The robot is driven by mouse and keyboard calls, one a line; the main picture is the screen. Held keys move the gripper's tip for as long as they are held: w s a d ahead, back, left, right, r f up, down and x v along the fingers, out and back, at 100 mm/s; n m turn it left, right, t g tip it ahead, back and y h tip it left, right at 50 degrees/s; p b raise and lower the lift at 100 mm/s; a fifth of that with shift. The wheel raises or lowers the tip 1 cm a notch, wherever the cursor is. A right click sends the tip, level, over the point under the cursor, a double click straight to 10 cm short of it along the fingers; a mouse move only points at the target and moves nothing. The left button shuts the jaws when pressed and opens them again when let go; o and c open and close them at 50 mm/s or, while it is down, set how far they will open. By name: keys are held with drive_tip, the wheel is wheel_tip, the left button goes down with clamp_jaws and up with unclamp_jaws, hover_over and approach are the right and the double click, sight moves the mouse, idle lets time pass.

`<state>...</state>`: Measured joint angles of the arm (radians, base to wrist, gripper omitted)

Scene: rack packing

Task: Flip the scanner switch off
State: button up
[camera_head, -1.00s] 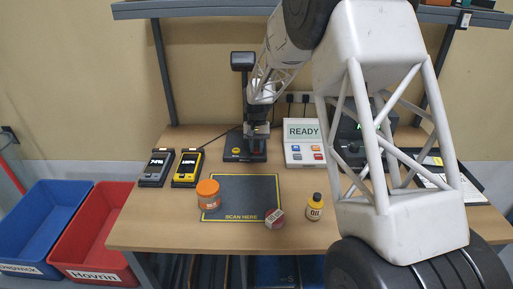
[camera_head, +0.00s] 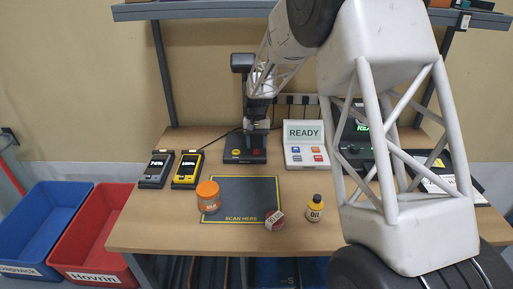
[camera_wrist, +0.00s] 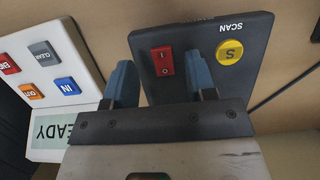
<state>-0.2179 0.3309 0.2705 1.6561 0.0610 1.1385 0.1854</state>
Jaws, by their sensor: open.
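The scanner (camera_head: 242,66) is a black stand with a dark base (camera_head: 245,158) at the back of the table. In the wrist view its base (camera_wrist: 200,35) bears a red rocker switch (camera_wrist: 163,61) marked with white signs and a round yellow button (camera_wrist: 230,50) marked S. Which way the rocker is tipped I cannot tell. My gripper (camera_wrist: 161,66) is open and empty, with its two blue fingers on either side of the red switch in this view. In the head view my gripper (camera_head: 257,120) is above the right part of the base, apart from it.
A white keypad with a READY screen (camera_head: 304,132) stands just right of the scanner. Two handheld devices (camera_head: 157,169) (camera_head: 187,169) lie left. An orange-lidded jar (camera_head: 208,196), a small red-and-white item (camera_head: 274,220) and an oil bottle (camera_head: 315,208) stand around the dark mat (camera_head: 240,190).

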drive_tip(key=shift+s+r, duration=0.25)
drive_tip(key=shift+r, duration=0.15)
drive_tip(key=s+d, duration=0.1)
drive_tip(key=s, duration=0.6)
drive_tip(key=s+d+r, duration=0.1)
drive_tip(key=s+d, duration=0.1)
drive_tip(key=s, duration=0.6)
drive_tip(key=shift+d+r, duration=0.2)
drive_tip(key=shift+d, duration=0.1)
drive_tip(key=s+d+r+t, duration=0.1)
drive_tip(key=s+d+r, duration=0.45)
drive_tip(key=s, duration=0.25)
drive_tip(key=s+d+r+t, duration=0.2)
drive_tip(key=s+d+r, duration=0.2)
drive_tip(key=s+r, duration=0.3)
drive_tip(key=s+d+r+t, duration=0.1)
drive_tip(key=s+d, duration=0.2)
drive_tip(key=s, duration=0.6)
drive_tip(key=s+d+r+t, duration=0.1)
drive_tip(key=s+d, duration=0.1)
drive_tip(key=s, duration=0.8)
drive_tip(key=shift+d+r+t, duration=0.3)
drive_tip(key=shift+d+r, duration=0.05)
drive_tip(key=shift+d, duration=0.05)
drive_tip(key=shift+o, duration=0.3)
drive_tip(key=shift+w, duration=0.1)
